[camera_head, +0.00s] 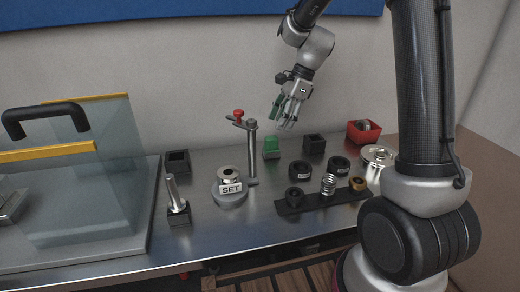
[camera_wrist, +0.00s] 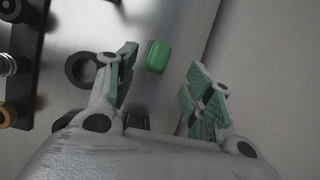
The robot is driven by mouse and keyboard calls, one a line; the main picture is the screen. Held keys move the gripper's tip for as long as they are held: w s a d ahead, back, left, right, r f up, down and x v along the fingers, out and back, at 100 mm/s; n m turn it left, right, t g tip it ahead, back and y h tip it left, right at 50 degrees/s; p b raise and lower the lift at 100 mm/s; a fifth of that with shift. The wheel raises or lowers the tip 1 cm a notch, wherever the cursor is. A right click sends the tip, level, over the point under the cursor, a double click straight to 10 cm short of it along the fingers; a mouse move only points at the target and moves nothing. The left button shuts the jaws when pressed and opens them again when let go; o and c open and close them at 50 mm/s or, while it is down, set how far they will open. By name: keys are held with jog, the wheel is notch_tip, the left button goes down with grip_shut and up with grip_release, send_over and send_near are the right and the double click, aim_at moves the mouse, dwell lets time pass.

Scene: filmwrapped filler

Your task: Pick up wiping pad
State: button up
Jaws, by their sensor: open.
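A small green block, which looks like the wiping pad (camera_head: 271,144), stands on the metal bench near the back wall. It also shows in the wrist view as a rounded green block (camera_wrist: 155,56), between the lines of the two fingers and closer to the left one. My gripper (camera_head: 283,113) is open and empty, with green finger faces, and hangs above the pad, apart from it. In the wrist view my gripper (camera_wrist: 163,75) has its fingers spread wide.
A post with a red knob (camera_head: 239,114) stands left of the pad. A black square holder (camera_head: 314,144) stands to its right, with black rings (camera_head: 300,170) in front. A red bin (camera_head: 364,132) sits at the back right. The wall is close behind the pad.

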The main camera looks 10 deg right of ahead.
aim_at(273, 137)
jog(key=shift+m, duration=0.5)
jog(key=x, duration=0.8)
jog(key=shift+r, duration=0.1)
jog(key=c, duration=1.1)
